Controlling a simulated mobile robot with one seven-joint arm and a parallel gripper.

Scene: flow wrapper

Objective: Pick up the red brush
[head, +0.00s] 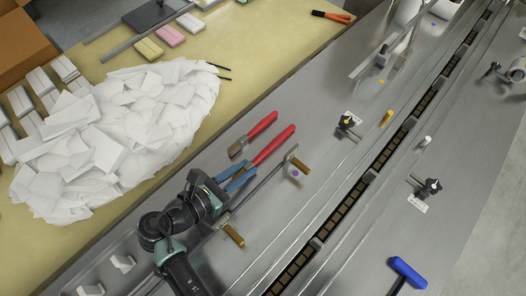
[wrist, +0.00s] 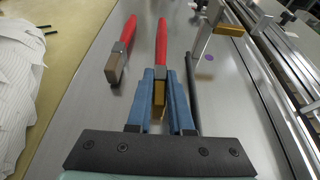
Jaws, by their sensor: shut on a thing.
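Two red-handled brushes show side by side on the steel deck. The right red brush (head: 274,145) points its handle up and right; it also shows in the wrist view (wrist: 161,45). My gripper (head: 240,176) is shut on its head end, with the blue fingers (wrist: 160,95) on both sides of it and a tan part between them. I cannot tell whether it is clear of the deck. The other red brush (head: 261,126), with a brown head and metal collar, lies just left of the held one, apart from my fingers; it also shows in the wrist view (wrist: 127,38).
A metal bar with tan end blocks (head: 301,167) stands close to the right of my gripper. Beyond it runs the conveyor channel (head: 337,213). A tan table (head: 270,75) with a white paper heap (head: 120,130) is on the left. A blue-handled tool (head: 408,272) lies lower right.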

